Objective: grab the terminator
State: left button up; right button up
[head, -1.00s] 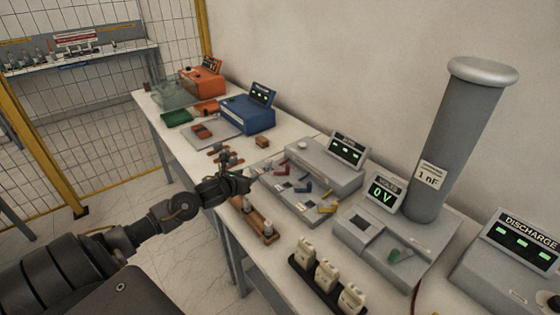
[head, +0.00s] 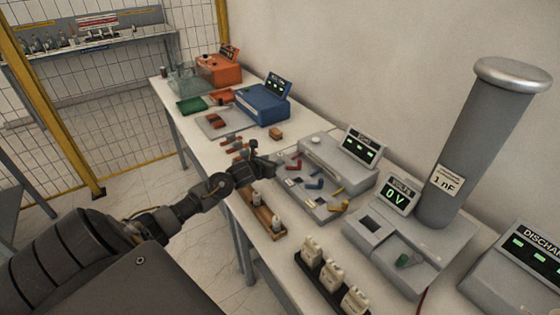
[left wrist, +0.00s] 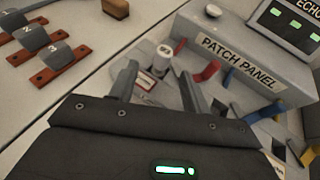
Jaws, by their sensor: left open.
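My left gripper (head: 270,167) is at the left edge of the grey patch panel (head: 328,208) in the head view. In the left wrist view my left gripper (left wrist: 158,82) is open, its two fingers apart and pointing at the panel (left wrist: 237,62). A small pale cylinder with a dark marking on top (left wrist: 163,56) shows just beyond and between the fingertips; it may be the terminator, but its label is not readable. I cannot tell whether the fingers reach around it. No grip on it shows. My right gripper is not in view.
Red, blue and yellow plugs (left wrist: 207,71) stand close right of the fingers. Numbered grey blocks on red bases (left wrist: 32,40) lie to the left. A wooden rack (head: 264,215) and a dark rack of white pieces (head: 332,273) line the bench front. A tall grey column (head: 485,140) stands right.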

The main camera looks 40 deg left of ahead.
aim_at(278, 159)
pick_arm(q)
jog(key=shift+w, duration=0.25)
jog(key=p+x, duration=0.2)
jog(key=x, duration=0.1)
jog(key=shift+w+d+f, duration=0.15)
jog(key=shift+f, duration=0.1)
jog(key=shift+w+f, duration=0.35)
jog(key=shift+w, duration=0.25)
grip_shut()
